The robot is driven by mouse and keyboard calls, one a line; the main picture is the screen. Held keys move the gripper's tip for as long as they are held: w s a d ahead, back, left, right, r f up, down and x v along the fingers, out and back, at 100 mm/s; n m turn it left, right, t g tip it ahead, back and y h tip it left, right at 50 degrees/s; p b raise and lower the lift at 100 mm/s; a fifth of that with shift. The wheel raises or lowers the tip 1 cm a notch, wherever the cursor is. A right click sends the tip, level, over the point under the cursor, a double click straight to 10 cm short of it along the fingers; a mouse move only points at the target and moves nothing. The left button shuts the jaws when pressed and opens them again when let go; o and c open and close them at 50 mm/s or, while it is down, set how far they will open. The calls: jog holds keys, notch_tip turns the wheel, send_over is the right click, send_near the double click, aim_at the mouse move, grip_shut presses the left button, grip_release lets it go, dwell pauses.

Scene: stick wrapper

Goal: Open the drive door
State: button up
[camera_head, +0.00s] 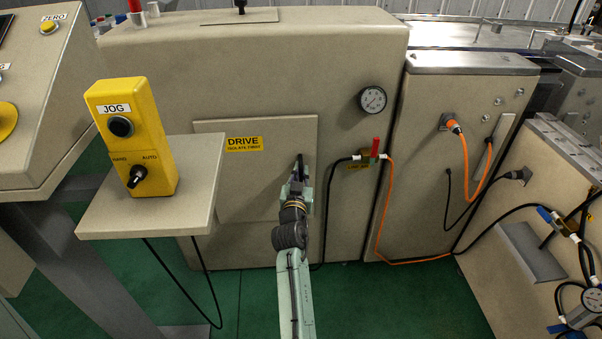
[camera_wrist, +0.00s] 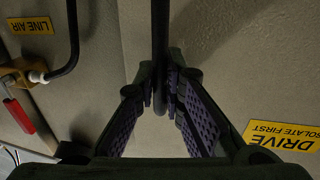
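The drive door (camera_head: 225,180) is a beige panel on the front of the large machine cabinet, with a yellow DRIVE label (camera_head: 244,143). It looks closed or nearly flush. Its black upright bar handle (camera_head: 300,160) is near the panel's right edge. My gripper (camera_head: 297,182) is at the handle, reaching up from below in the head view. In the wrist view, which is upside down, the handle (camera_wrist: 160,40) runs between my two fingers (camera_wrist: 161,88). The fingers close in on it from both sides and appear to touch it. The contact is partly dark.
A yellow JOG box (camera_head: 136,140) stands on a shelf (camera_head: 150,214) at the left, in front of the cabinet. A red-handled air valve (camera_head: 375,147) with black and orange hoses is right of the door; the valve also shows in the wrist view (camera_wrist: 18,115). The green floor is clear below.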

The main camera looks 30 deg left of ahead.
grip_shut()
jog(key=shift+f, duration=0.1)
dwell(0.4)
